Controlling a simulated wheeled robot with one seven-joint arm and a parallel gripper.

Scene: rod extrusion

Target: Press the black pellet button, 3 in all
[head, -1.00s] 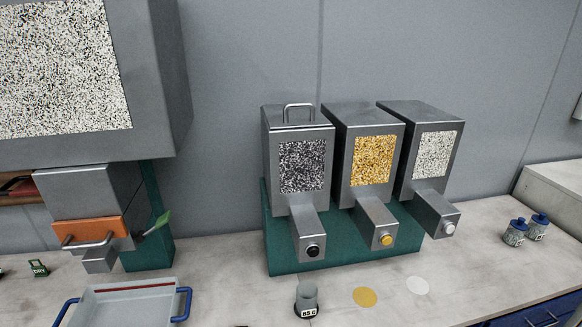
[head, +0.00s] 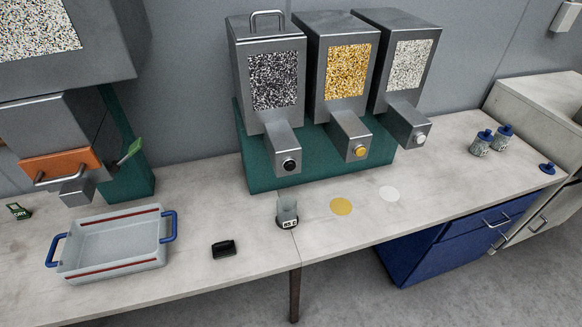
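The black pellet button (head: 290,165) is a round black knob on the front end of the left dispenser's spout. The left dispenser (head: 264,50) has a window of black and grey pellets and a handle on its lid. A small clear cup (head: 287,210) with a dark labelled base stands on the bench below and in front of this spout. I cannot tell whether anything is in the cup. The yellow button (head: 361,152) and the white button (head: 419,139) sit on the two spouts to the right. My gripper is not in view.
A grey tray (head: 112,222) with blue handles stands at the left. A small black object (head: 223,249) lies between tray and cup. A yellow disc (head: 341,207) and a white disc (head: 389,194) lie right of the cup. Jars (head: 481,143) stand at the right. The bench front is otherwise mostly clear.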

